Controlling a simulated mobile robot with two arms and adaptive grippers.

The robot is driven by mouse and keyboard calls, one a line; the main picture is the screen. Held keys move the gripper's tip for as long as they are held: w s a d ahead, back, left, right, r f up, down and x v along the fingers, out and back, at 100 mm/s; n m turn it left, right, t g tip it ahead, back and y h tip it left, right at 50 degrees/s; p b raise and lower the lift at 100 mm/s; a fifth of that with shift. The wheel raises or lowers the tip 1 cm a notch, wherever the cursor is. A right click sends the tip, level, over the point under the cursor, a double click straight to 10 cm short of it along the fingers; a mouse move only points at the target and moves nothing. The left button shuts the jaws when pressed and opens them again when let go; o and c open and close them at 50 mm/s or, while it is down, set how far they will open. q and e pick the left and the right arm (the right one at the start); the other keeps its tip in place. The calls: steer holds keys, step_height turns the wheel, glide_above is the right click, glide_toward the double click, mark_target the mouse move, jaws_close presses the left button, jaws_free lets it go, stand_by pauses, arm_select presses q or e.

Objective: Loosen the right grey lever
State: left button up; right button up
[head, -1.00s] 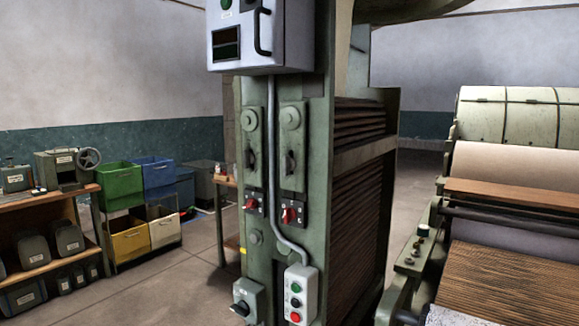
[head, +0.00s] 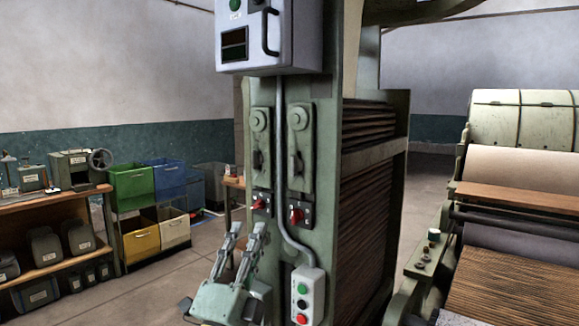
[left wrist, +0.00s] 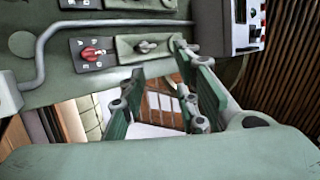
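The right grey lever (head: 296,165) sits on the right green plate of the machine column, hanging roughly straight down. My left gripper (head: 249,228) is open and empty, below the levers and left of the push-button box. My right gripper is out of view.
Red rotary switches (head: 296,216) sit below the levers. A grey conduit (head: 283,180) runs between the plates to the push-button box (head: 306,294). A grey cabinet (head: 262,40) overhangs above. Bins (head: 132,187) and shelves stand at left; rollers stand at right.

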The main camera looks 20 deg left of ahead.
arm_select(q)
steer(key=w+d+r+m+g+h, duration=0.25)
steer(key=d+r+m+h, duration=0.5)
steer(key=m+h, duration=0.65)
steer(key=m+g+y, duration=0.6)
steer(key=m+y, duration=0.2)
steer(key=m, duration=0.2)
glide_toward(292, 164)
steer(key=w, duration=0.2)
steer(key=p+x, duration=0.1)
steer(key=x, duration=0.1)
steer(key=p+x, duration=0.1)
steer(key=x, duration=0.4)
steer(key=shift+w+d+p, duration=0.1)
steer(key=shift+d+p, duration=0.25)
steer(key=shift+p, duration=0.05)
steer(key=shift+a, duration=0.1)
jaws_close()
